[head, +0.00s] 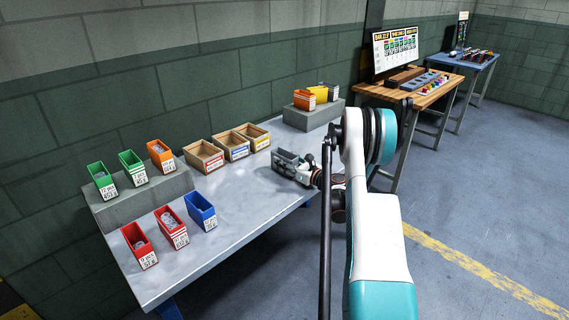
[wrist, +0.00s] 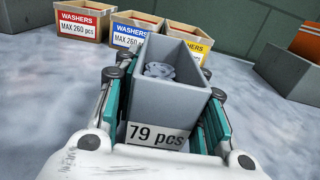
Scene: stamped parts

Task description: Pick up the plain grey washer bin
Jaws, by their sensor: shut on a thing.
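The plain grey washer bin (wrist: 170,97) is between the fingers of my gripper (wrist: 172,105) in the wrist view. It has a white label reading 79 pcs and a few grey washers inside. The teal finger pads press on its left and right sides, so my gripper is shut on it. In the head view the grey bin (head: 287,161) is at the table's right front part, with my gripper (head: 301,172) at its right end. I cannot tell whether the bin touches the table.
Three cardboard WASHERS boxes (head: 236,145) stand behind the bin. Red (head: 139,246), blue (head: 201,211), green and orange bins stand at the left, some on a grey block. Another grey block (head: 311,117) at the back right holds orange, yellow and dark bins. The table's front middle is clear.

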